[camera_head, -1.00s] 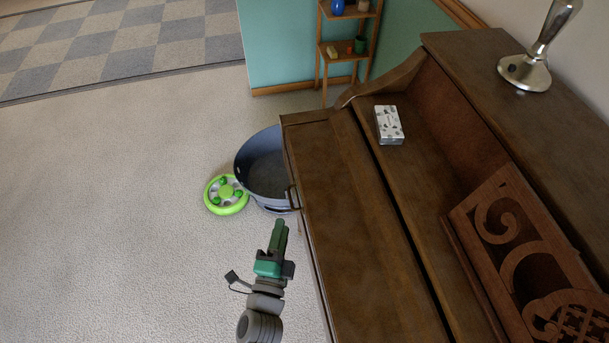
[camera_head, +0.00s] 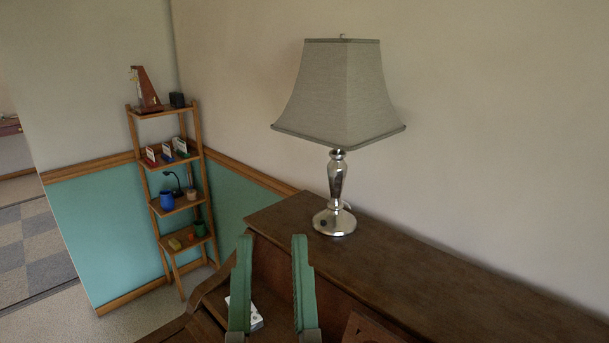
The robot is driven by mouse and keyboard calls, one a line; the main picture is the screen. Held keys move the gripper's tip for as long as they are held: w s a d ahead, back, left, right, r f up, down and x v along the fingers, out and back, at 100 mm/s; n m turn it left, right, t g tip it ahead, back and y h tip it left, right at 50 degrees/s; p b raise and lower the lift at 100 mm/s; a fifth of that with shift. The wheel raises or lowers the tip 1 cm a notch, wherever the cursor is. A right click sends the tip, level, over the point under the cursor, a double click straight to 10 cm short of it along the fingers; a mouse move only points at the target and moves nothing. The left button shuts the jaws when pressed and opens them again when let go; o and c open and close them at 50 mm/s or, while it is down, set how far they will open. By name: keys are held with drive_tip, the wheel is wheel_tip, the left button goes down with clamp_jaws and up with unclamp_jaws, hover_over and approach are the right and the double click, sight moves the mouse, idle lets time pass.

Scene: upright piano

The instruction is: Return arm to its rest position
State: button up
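My gripper (camera_head: 271,245) shows at the bottom middle of the head view, with two green fingers pointing up. The fingers stand well apart and nothing is between them, so it is open and empty. It is in front of the upright piano (camera_head: 420,285), whose brown top runs to the lower right. The rest of my arm is below the picture's edge. A small white patterned box (camera_head: 254,318) lies on the piano behind the fingers and is partly hidden by the left one.
A silver lamp (camera_head: 337,190) with a grey shade stands on the piano top, right of my gripper. A wooden ladder shelf (camera_head: 190,205) with a metronome (camera_head: 147,90) and several small items stands at the left against the wall. Carpet floor (camera_head: 50,318) is free at the lower left.

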drive_tip(key=s+d+r+h+p, duration=0.3)
drive_tip(key=s+r+p, duration=0.1)
drive_tip(key=r, duration=0.4)
wheel_tip(320, 180, up, 34)
drive_tip(key=y+p, duration=0.1)
drive_tip(key=p, duration=3.3)
drive_tip(key=shift+w+a+f+t, duration=0.15)
drive_tip(key=shift+w+a+t, duration=0.2)
drive_tip(key=shift+w, duration=0.1)
